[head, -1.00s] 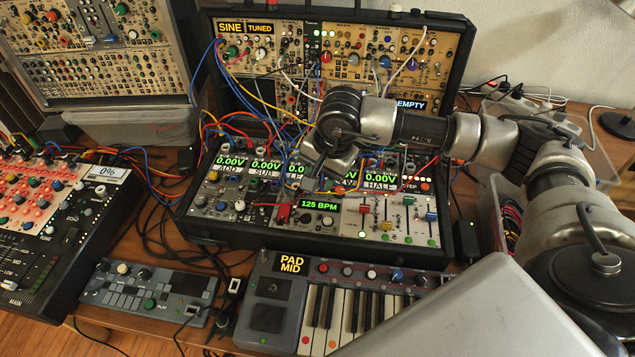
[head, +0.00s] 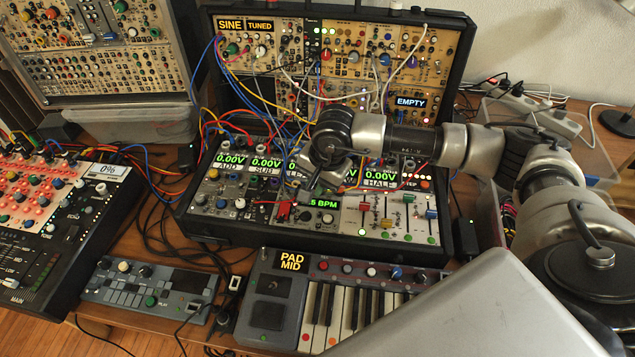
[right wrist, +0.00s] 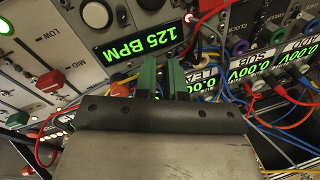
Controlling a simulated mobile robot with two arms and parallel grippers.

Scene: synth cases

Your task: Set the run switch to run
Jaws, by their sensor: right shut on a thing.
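The synth case (head: 345,247) stands open on the table, with a green 125 BPM display (head: 323,203) in its lower panel, partly covered by my right gripper. The display shows whole in the right wrist view (right wrist: 138,37). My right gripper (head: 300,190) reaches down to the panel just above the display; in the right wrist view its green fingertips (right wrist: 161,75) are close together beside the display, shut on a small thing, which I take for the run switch. The fingers hide it, so its position cannot be told. My left gripper is not in view.
Patch cables (head: 262,120) cross close to my right gripper. Faders with coloured caps (head: 364,208) stand right of the display. A keyboard (head: 268,305) lies in front, a mixer (head: 40,235) at left, and a small sequencer (head: 150,290) at front left.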

